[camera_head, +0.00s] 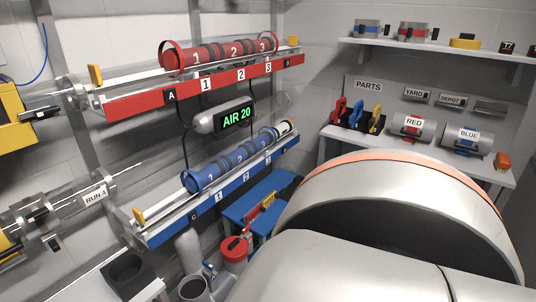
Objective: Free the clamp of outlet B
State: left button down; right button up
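I cannot pick out outlet B or its clamp by a readable label. The red rack (200,91) carries an A tag (170,96) at its left end. The blue rack (216,192) below it has a small tag (193,216) that looks like C. A clear tube with metal fittings marked RUN 4 (95,196) runs at the left. Red, blue and yellow clamp-like parts (375,119) stand on the parts bench. Neither of my grippers shows. A large grey and orange part of my own arm hides the lower right.
Red numbered canisters (197,57) lie on the red rack, blue ones (205,178) on the blue rack. An AIR 20 display (236,117) hangs between them. RED (413,127) and BLUE (468,138) canisters sit on the bench. A blue stool (258,196) stands below the racks.

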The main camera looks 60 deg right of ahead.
aim_at(246, 230)
jog(key=k+j+z, duration=0.15)
jog(key=z, duration=1.7)
